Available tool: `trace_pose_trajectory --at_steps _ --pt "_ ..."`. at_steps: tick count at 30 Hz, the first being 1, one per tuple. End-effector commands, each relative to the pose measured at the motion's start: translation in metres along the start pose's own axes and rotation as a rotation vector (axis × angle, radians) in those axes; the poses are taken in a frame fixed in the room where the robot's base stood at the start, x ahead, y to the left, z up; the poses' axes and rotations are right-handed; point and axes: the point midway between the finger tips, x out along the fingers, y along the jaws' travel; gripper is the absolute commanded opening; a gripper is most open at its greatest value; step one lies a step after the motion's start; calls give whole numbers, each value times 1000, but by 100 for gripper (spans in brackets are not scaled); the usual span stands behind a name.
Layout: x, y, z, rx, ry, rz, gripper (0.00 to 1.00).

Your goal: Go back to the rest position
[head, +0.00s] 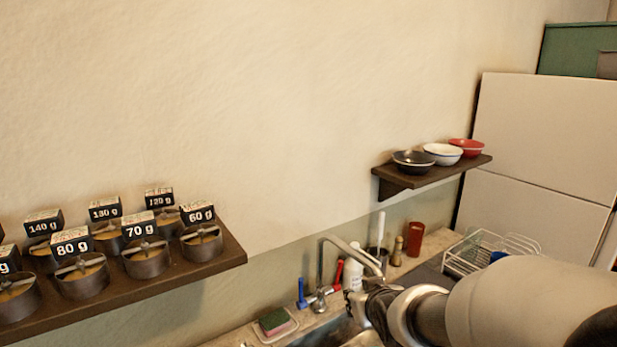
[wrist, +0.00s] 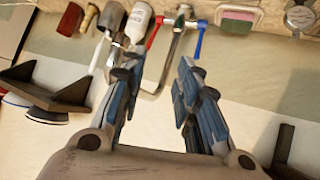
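My gripper (head: 360,303) is at the lower middle of the head view, in front of the sink area, with my arm reaching in from the right. In the wrist view its two blue-grey fingers (wrist: 157,66) stand apart with a clear gap and nothing between them. The gripper is open and empty. In the head view the fingers are small and partly hidden by my wrist.
A left shelf (head: 238,255) holds several labelled weight canisters. A right shelf (head: 430,178) holds a black bowl (head: 413,162), a white bowl (head: 443,154) and a red bowl (head: 466,147). Below are a faucet (head: 340,246) and dish rack (head: 490,252). The wall between shelves is clear.

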Motion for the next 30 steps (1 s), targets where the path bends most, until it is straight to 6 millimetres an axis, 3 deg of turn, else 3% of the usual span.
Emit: trace_pose_trajectory --at_steps 1,5,9,15,21,30 --pt "-28 6 4 17 -34 17 30" --pt "-93 12 34 66 -158 43 30" --pt "-161 8 78 122 -290 48 30" --pt "-231 -8 136 178 -437 29 30" --pt "-258 -17 162 197 -501 13 30" --pt "-259 -17 164 198 -507 12 30"
